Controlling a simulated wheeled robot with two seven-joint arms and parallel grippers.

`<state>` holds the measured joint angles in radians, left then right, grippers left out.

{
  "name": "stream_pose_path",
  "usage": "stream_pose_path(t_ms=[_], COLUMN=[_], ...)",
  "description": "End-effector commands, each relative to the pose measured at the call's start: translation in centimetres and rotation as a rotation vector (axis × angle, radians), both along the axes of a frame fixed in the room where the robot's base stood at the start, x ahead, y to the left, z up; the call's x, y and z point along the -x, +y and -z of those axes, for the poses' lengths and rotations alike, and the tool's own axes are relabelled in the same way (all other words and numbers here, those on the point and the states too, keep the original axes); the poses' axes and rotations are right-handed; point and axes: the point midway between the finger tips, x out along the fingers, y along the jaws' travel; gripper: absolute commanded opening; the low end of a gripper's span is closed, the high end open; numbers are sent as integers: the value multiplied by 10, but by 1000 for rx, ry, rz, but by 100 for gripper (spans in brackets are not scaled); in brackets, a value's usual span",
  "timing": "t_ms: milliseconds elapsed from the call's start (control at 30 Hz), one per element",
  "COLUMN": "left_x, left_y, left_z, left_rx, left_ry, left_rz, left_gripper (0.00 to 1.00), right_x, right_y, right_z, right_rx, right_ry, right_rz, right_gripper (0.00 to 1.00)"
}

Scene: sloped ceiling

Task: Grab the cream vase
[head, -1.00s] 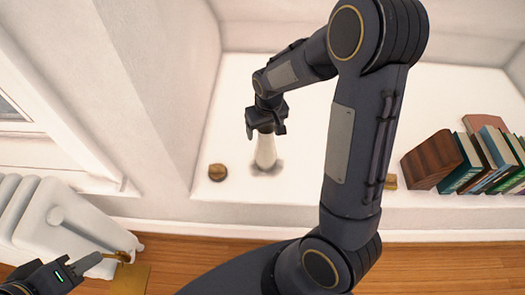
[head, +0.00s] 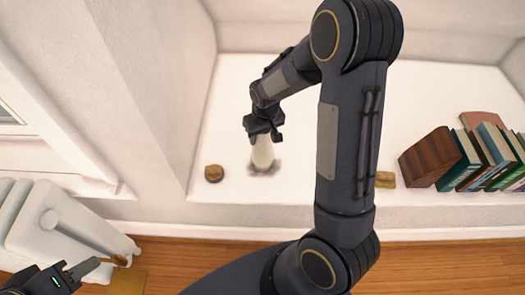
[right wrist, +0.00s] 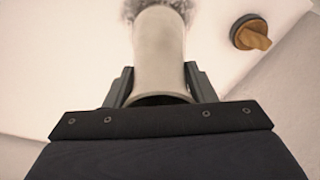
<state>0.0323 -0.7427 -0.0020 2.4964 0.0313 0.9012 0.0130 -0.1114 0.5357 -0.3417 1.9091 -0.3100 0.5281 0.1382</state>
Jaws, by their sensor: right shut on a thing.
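The cream vase (head: 262,153) stands on the white ledge (head: 228,120), left of its middle. My right gripper (head: 263,133) reaches it from above and is shut on its neck. The right wrist view shows the vase (right wrist: 160,50) between the two fingers (right wrist: 160,85), with its rim close to the gripper's body. The gripper hides the vase's top in the head view. My left gripper (head: 88,267) is low at the left, far from the vase, beside the white radiator; its finger gap is not clear.
A small round brown object (head: 214,173) sits left of the vase; it also shows in the right wrist view (right wrist: 250,33). A row of books (head: 490,160) with a wooden block (head: 430,157) stands at the right. A wall (head: 150,80) bounds the left. A white radiator (head: 55,225) is below left.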

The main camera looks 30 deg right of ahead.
Motion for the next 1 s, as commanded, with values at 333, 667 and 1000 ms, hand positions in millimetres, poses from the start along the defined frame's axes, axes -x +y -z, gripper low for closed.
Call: stream_pose_path(t_ms=[333,667,1000], left_x=[0,0,0], left_y=[0,0,0], left_z=[0,-7,-29], left_rx=[0,0,0], left_ry=[0,0,0], left_rz=[0,0,0], left_gripper=[36,36,36], right_x=[0,-1,46], right_y=[0,0,17], right_z=[-1,-24,-96], right_rx=[0,-1,-3], right_ry=[-1,-5,-7], right_rz=[0,0,-4], right_gripper=[0,0,0])
